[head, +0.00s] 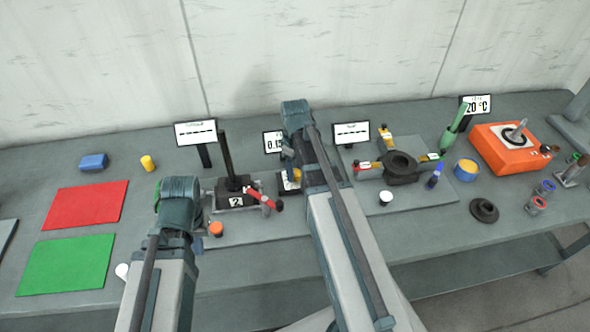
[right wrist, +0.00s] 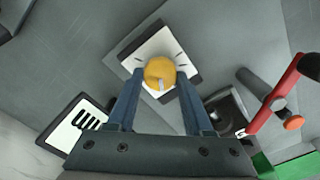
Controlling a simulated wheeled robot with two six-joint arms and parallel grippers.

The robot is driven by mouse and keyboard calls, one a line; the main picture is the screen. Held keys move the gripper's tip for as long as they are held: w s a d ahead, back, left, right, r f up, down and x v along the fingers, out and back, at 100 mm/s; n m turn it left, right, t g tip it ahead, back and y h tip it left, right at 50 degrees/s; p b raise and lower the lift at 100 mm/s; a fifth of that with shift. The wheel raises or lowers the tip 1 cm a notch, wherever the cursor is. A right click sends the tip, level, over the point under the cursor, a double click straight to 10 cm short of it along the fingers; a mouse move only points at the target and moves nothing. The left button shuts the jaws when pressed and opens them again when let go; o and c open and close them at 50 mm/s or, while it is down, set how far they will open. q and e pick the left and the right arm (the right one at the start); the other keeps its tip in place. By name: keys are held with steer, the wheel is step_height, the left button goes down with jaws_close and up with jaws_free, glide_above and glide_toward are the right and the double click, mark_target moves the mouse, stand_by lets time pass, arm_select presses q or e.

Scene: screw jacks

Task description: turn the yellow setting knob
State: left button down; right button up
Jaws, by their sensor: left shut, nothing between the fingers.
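The yellow knob (right wrist: 159,69) has a pale pointer mark and sits on a white plate (right wrist: 137,55) with dark tick marks and a dark edge. My right gripper (right wrist: 161,78) has one finger on each side of the knob, with no clear gap. In the head view the white plate (head: 287,184) shows beside my right arm, which hides much of this unit. My left gripper (head: 178,198) is over the front left of the bench, left of the jack. Its fingers are hidden under the wrist.
A black screw jack (head: 233,184) with a red handle (head: 262,194) stands just left of the knob unit. A small display (head: 272,141) stands behind it. Right are a black round fixture (head: 400,166) and an orange device (head: 505,150). Red (head: 87,204) and green (head: 66,265) mats lie left.

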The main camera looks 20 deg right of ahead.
jaws_close()
steer(key=shift+m, duration=0.4)
steer(key=m, duration=0.5)
steer(key=shift+m, duration=0.4)
steer(key=m, duration=0.5)
steer(key=o, duration=0.7)
jaws_free()
steer(key=shift+c, duration=0.2)
